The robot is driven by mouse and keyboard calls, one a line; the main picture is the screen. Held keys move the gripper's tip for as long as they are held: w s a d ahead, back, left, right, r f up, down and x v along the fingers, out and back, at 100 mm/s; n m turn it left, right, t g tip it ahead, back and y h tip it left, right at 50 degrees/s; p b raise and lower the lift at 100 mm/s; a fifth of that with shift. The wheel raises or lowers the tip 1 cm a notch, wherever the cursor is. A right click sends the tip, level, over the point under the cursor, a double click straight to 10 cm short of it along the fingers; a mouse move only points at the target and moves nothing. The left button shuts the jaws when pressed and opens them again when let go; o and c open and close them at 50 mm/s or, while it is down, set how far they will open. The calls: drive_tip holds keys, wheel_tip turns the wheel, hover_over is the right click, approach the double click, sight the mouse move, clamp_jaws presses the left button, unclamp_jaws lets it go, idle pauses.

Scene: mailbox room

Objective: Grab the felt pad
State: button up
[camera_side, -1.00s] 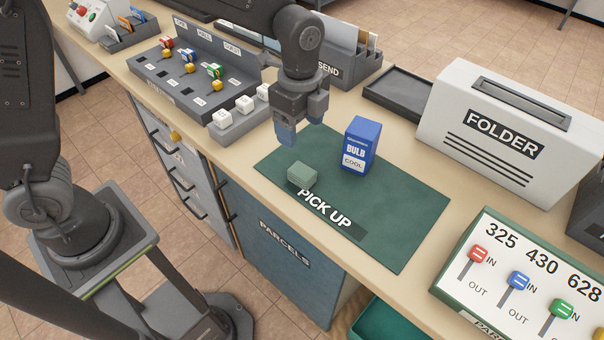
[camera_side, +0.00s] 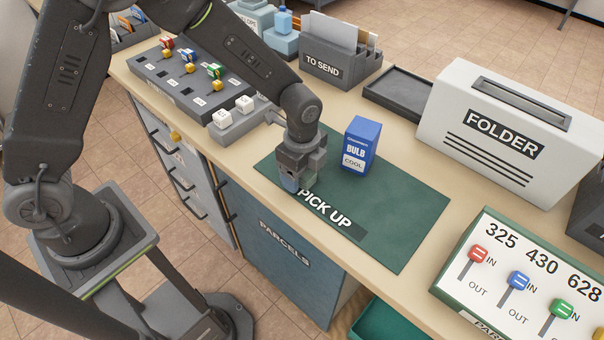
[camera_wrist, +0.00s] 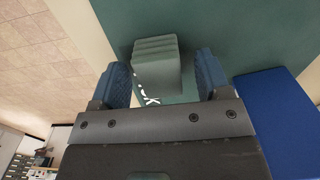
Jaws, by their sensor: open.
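The felt pad (camera_wrist: 157,66) is a small grey-green ribbed block lying on the dark green PICK UP mat (camera_side: 395,215). In the wrist view it sits between the two blue fingertips of my gripper (camera_wrist: 165,78), with a gap on each side. In the side view my gripper (camera_side: 292,184) is low over the mat, pointing down, and hides the pad. The jaws are open and hold nothing.
A blue BULB box (camera_side: 361,145) stands upright on the mat, close to the right of my gripper. A white FOLDER machine (camera_side: 510,130) stands at the right. A switch block (camera_side: 232,120) is behind left. The mat's right part is clear.

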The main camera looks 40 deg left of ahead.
drive_tip(key=shift+f, duration=0.1)
drive_tip(key=c, duration=1)
